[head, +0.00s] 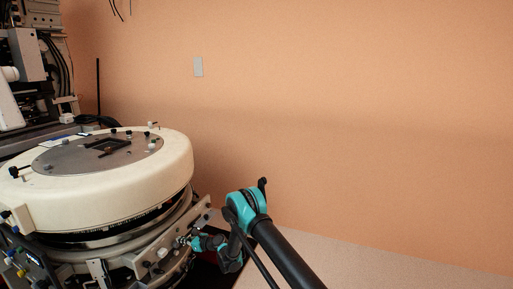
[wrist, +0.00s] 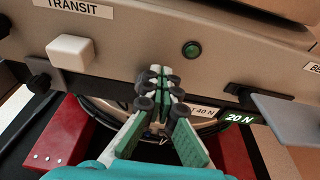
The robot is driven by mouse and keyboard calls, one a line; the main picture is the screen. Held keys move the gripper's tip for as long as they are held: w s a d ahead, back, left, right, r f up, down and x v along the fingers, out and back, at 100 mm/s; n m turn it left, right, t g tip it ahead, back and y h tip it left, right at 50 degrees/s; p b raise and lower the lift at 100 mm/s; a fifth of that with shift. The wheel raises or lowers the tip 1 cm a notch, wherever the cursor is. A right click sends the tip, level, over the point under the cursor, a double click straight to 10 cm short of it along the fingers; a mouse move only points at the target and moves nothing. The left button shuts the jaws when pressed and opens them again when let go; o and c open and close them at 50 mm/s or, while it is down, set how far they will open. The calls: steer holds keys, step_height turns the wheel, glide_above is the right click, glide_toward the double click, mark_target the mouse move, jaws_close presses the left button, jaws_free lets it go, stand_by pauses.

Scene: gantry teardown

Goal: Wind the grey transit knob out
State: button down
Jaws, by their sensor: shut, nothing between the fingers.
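A label reading TRANSIT (wrist: 73,7) is at the top left of the wrist view, on a grey-beige panel. A pale, off-white block-shaped knob (wrist: 71,51) sticks out of the panel just below it; no clearly grey knob shows by that label. My gripper (wrist: 160,78) is shut and empty, its fingertips close together in front of the panel, right of the pale knob and apart from it. In the head view my gripper (head: 184,241) is at the side of the round machine's lower panel. The panel behind the fingertips is hidden.
A dark knob (wrist: 39,83) is left of the pale one. Red blocks (wrist: 62,138) stand below. The cream round housing (head: 105,190) fills the head view's left.

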steer(key=shift+s+a+r, duration=0.1)
steer(key=shift+s+a, duration=0.2)
steer(key=shift+s, duration=0.4)
steer(key=shift+s+a, duration=0.15)
steer(key=shift+s, duration=0.3)
stand_by(0.5)
steer(key=shift+s+r, duration=0.1)
steer(key=shift+r, duration=0.15)
steer(key=v, duration=0.2)
steer(key=f+v, duration=0.1)
steer(key=v, duration=0.2)
steer(key=shift+s+d+f, duration=0.1)
steer(key=shift+s+d, duration=0.1)
steer(key=shift+d, duration=0.25)
steer(key=shift+d, duration=0.1)
